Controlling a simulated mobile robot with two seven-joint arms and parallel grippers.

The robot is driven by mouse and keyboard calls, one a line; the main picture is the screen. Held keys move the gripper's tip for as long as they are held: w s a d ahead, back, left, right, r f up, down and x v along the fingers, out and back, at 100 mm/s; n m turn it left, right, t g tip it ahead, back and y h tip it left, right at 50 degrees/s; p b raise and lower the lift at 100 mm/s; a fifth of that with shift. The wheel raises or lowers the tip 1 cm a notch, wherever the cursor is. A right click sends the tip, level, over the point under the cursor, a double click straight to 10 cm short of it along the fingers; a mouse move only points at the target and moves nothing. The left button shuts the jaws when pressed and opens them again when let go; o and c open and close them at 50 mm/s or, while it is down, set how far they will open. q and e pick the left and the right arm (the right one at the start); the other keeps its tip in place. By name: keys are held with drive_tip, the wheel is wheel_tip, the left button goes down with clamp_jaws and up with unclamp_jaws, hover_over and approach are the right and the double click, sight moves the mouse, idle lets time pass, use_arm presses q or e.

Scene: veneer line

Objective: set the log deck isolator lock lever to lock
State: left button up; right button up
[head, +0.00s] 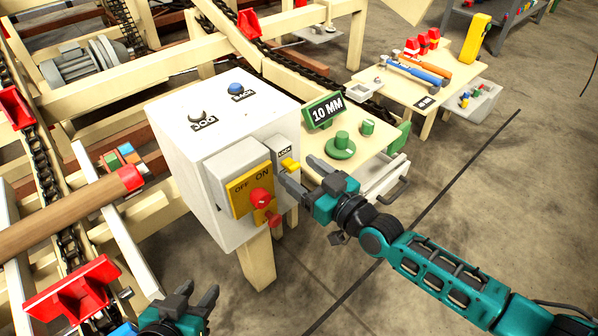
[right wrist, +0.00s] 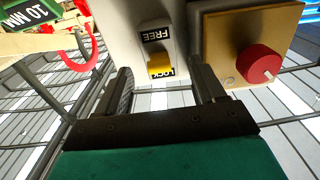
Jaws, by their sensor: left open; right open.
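The log deck isolator lock lever (head: 289,164) is a small yellow lever on the right side of the white control box, under a LOCK label (head: 285,151). My right gripper (head: 303,178) is open just in front of the lever. In the wrist view its fingers (right wrist: 164,84) are to either side of the lever, apart from it. My left gripper (head: 198,294) is open and empty at the bottom, away from the lever.
A small table (head: 375,150) with green parts stands behind. A log (head: 70,212) lies at left.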

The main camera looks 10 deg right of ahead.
use_arm(q)
drive_tip(key=shift+f, duration=0.15)
use_arm(e)
drive_tip(key=shift+w+a, duration=0.4)
drive_tip(key=shift+w, duration=0.15)
drive_tip(key=shift+c, duration=0.5)
